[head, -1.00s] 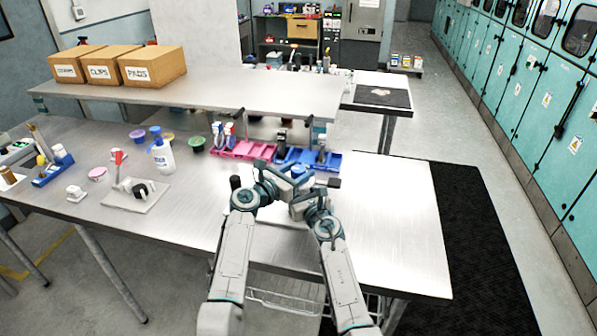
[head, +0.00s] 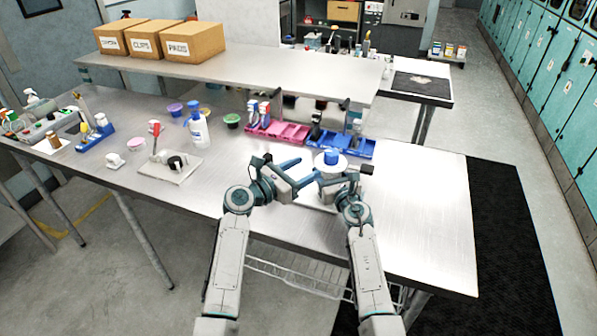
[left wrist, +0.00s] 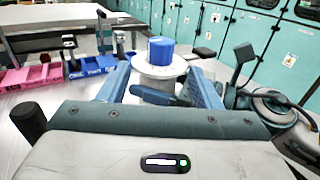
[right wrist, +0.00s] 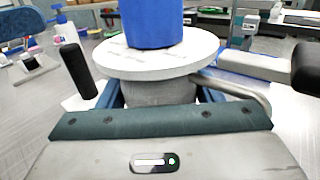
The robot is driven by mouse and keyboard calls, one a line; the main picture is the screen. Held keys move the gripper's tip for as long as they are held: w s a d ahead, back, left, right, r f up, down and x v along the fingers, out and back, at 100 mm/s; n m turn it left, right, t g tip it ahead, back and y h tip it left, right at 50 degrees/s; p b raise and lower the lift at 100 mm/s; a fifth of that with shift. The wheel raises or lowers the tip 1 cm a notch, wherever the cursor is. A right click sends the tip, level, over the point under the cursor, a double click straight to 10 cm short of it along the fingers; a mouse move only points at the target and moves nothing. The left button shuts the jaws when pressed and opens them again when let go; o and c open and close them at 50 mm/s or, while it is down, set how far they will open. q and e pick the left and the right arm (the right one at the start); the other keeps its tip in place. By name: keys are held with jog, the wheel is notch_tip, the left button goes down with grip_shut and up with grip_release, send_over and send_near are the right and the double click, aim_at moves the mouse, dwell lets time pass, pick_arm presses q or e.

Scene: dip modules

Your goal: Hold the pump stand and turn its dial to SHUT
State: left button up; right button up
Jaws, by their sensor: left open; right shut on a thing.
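The pump stand has a round whitish disc (head: 322,166) on a grey column (right wrist: 158,93), with a blue dial (head: 331,155) on top. My right gripper (right wrist: 158,100) is shut on the column under the disc. My left gripper (head: 302,174) is open beside the stand, its blue fingers pointing toward it. In the left wrist view the dial (left wrist: 161,51) and disc (left wrist: 150,69) appear between the left fingers, beyond their tips. The dial's markings cannot be read, and the stand's lower part is hidden.
A pink tray (head: 265,139) and a blue tray (head: 360,148) stand behind the grippers. The table at right is clear.

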pick_arm(q)
jog(key=shift+s+a, duration=0.45)
jog(key=shift+a, duration=0.05)
jog(key=m+g+h, duration=0.4)
jog(key=g, duration=0.2)
send_near(325, 157)
jog(key=x, duration=1.2)
jog(key=shift+w+f, duration=0.1)
